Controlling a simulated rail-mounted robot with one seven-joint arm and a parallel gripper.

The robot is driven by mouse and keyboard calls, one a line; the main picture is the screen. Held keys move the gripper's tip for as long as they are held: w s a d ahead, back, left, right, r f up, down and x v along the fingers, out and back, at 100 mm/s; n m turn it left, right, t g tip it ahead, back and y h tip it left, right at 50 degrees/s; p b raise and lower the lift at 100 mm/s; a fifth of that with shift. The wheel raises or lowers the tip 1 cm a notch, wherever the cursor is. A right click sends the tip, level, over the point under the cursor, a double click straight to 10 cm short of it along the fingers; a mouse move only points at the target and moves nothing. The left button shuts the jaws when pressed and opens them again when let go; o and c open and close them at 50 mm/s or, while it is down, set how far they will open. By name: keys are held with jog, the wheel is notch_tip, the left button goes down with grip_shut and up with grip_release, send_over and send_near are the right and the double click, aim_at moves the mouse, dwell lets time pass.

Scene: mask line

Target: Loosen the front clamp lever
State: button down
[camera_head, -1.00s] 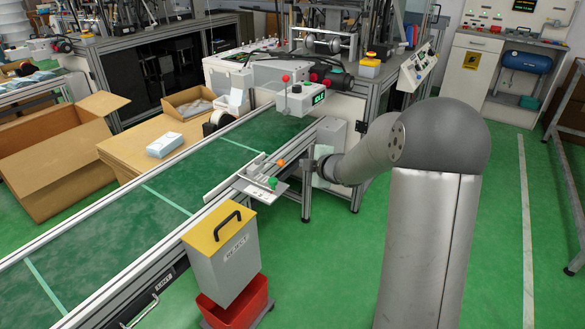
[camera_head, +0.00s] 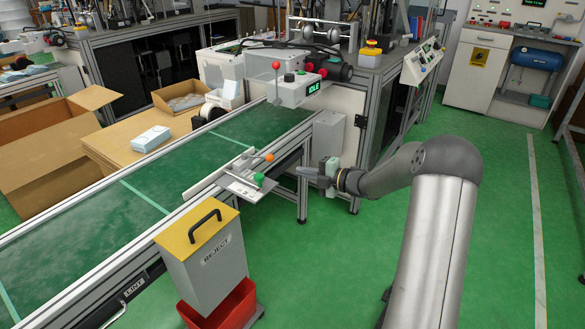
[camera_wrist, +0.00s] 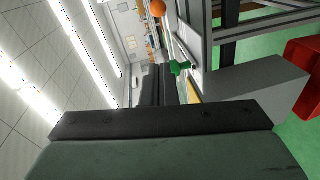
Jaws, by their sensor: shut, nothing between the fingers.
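Two small clamp levers sit on a pale bracket plate (camera_head: 240,188) at the conveyor's near side. One has a green knob (camera_head: 259,180), nearer me, and the other an orange knob (camera_head: 269,157), just beyond. I cannot tell for certain which one is the front lever. My gripper (camera_head: 299,170) is shut and empty, just right of the green knob and apart from it, pointing left. In the wrist view the green knob (camera_wrist: 180,68) shows just beyond the dark fingers (camera_wrist: 160,88). The orange knob (camera_wrist: 157,8) shows at the top edge there.
The yellow-topped reject bin (camera_head: 205,250) stands left of the gripper, above a red crate (camera_head: 225,308). A machine head with an "IDLE" display (camera_head: 313,87) overhangs the belt (camera_head: 90,236). A grey box (camera_head: 328,133) stands behind the gripper. The green floor on the right is clear.

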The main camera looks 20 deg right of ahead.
jog(key=w+d+b+x, duration=0.2)
jog(key=x, duration=1)
jog(key=shift+f, duration=0.15)
jog(key=shift+d, duration=0.25)
